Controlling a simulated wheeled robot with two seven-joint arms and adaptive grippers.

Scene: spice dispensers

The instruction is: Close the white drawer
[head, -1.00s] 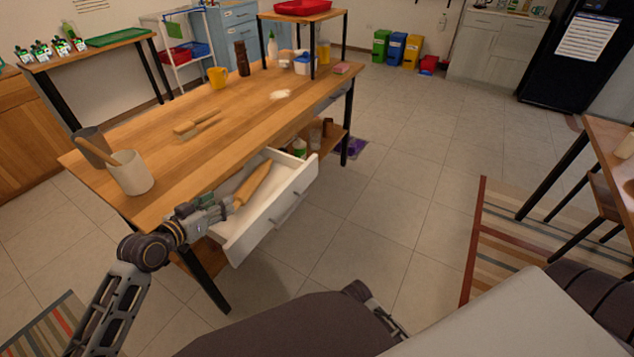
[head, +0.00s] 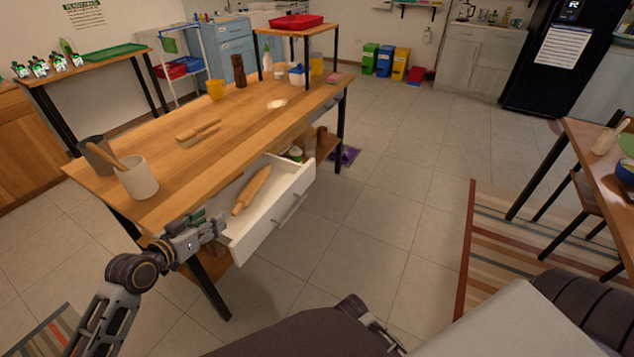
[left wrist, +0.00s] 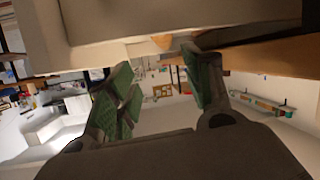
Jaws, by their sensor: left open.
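The white drawer (head: 268,228) is pulled out from under the near side of the wooden table. It has a grey bar handle on its front, and a wooden rolling pin (head: 252,190) lies inside. My left gripper (head: 222,230) is at the drawer's near left corner, below the tabletop edge. Its green-padded fingers are apart with nothing held, as the left wrist view (left wrist: 155,92) shows. A pale surface close to the fingers there looks like the drawer. Whether they touch it I cannot tell.
The wooden table (head: 240,133) holds a utensil crock (head: 138,180), a brush (head: 198,130) and a yellow mug (head: 215,90). A black table leg (head: 210,290) stands below my left gripper. Tiled floor (head: 350,240) is free in front of the drawer.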

